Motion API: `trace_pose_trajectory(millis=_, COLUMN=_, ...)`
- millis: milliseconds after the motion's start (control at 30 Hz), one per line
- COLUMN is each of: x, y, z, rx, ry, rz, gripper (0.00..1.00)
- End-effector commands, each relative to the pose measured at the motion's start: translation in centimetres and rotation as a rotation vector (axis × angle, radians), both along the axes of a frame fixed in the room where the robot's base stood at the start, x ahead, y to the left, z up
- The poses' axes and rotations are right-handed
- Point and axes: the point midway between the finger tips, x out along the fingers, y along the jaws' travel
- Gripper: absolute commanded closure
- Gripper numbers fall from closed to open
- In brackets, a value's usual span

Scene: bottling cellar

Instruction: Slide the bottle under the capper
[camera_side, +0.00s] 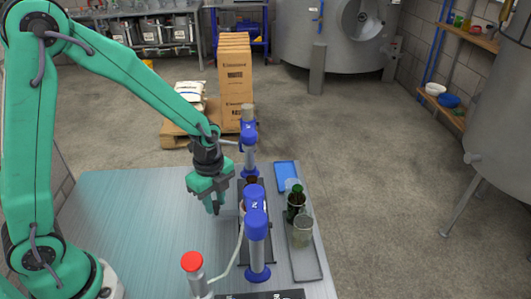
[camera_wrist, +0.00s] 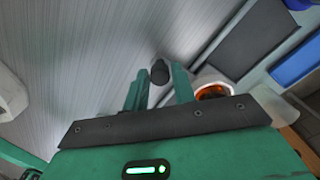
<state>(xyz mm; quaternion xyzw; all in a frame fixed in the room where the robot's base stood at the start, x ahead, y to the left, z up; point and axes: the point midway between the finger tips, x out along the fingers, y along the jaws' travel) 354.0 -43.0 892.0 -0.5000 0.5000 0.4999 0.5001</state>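My gripper (camera_side: 213,207) points down over the left part of the metal table, left of the capping station. In the wrist view its two green fingers (camera_wrist: 158,88) stand apart, with a small dark round piece showing between them that I cannot identify. A brown round-topped thing, probably the bottle (camera_side: 252,180), stands at the dark track, partly hidden by a blue-headed post. In the wrist view a white ring with a brown inside (camera_wrist: 213,91) shows right of the fingers, partly covered by my gripper. The likely capper is two blue-headed posts, one near (camera_side: 256,200) and one far (camera_side: 249,133).
Right of the track, a grey tray (camera_side: 309,262) holds a green bottle (camera_side: 296,203) and a clear glass (camera_side: 302,231). A blue flat item (camera_side: 286,174) lies behind them. A red-topped post (camera_side: 192,262) stands at the front. The table left of my gripper is clear.

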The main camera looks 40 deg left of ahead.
Motion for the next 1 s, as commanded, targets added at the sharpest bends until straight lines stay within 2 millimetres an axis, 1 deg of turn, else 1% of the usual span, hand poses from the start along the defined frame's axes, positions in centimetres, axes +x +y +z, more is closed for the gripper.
trace_pose_trajectory(millis=33, x=0.0, y=0.0, z=0.0, rx=0.0, ry=0.0, rz=0.0, gripper=0.84)
trace_pose_trajectory(millis=100, x=0.0, y=0.0, z=0.0, rx=0.0, ry=0.0, rz=0.0, gripper=0.98)
trace_pose_trajectory(millis=133, x=0.0, y=0.0, z=0.0, rx=0.0, ry=0.0, rz=0.0, gripper=1.0)
trace_pose_trajectory(millis=333, x=0.1, y=0.1, z=0.0, rx=0.0, ry=0.0, rz=0.0, gripper=1.0)
trace_pose_trajectory(millis=467, x=0.5, y=0.5, z=0.0, rx=0.0, ry=0.0, rz=0.003, gripper=1.0)
trace_pose_trajectory(millis=1000, x=4.7, y=4.6, z=0.0, rx=0.0, ry=-0.002, rz=0.002, gripper=1.0)
